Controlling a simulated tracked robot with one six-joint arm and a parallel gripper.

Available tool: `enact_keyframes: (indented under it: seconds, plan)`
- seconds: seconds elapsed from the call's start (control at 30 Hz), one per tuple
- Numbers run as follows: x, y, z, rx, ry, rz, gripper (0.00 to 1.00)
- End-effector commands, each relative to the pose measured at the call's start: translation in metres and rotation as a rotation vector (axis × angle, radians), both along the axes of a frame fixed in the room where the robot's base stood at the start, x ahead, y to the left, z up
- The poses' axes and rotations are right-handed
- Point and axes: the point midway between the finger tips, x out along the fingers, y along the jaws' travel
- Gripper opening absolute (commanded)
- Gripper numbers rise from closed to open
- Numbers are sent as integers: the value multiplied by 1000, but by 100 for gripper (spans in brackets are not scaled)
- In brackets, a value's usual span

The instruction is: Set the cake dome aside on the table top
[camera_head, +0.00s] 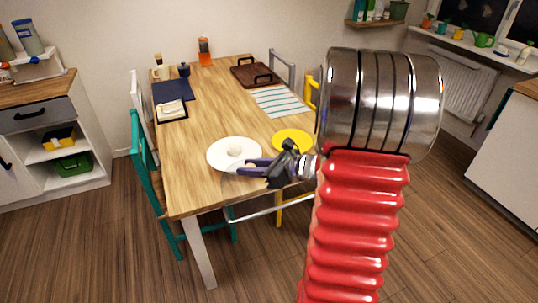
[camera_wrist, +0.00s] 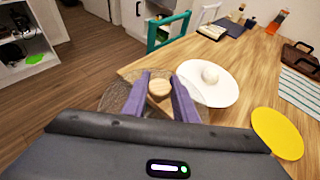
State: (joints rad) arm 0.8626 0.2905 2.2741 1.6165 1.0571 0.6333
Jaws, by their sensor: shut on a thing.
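My gripper (camera_head: 246,168) has purple fingers and is shut on the wooden knob of the clear cake dome. In the wrist view, the round knob (camera_wrist: 159,88) sits between the fingertips, and the see-through dome (camera_wrist: 118,97) shows to their left, against the floor and the table's edge. In the head view the dome is very faint, with a pale rim line below the gripper. The dome is held near the front edge of the wooden table top (camera_head: 190,190); its height above the table I cannot tell.
A white plate (camera_head: 218,160) with a pale round item (camera_head: 234,149) lies beside my gripper. A yellow plate (camera_head: 292,136) lies to the right. A striped cloth (camera_head: 281,102), brown tray (camera_head: 254,75) and dark blue mat (camera_head: 173,90) lie farther back. The table's middle is clear.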

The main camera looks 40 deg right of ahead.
Motion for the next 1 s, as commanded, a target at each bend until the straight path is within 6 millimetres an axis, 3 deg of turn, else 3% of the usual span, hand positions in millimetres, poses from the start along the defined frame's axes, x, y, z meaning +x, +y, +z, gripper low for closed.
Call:
enact_keyframes:
  seconds: [0.27, 0.5, 0.7, 0.83, 1.0]
  plan:
    - [21, 70, -42, 4, 3, 184, 0]
    - [37, 151, -88, 6, 0, 391, 0]
    - [45, 206, -120, 6, -4, 529, 0]
    - [46, 223, -130, 6, -6, 570, 0]
    - [46, 226, -132, 5, -8, 578, 0]
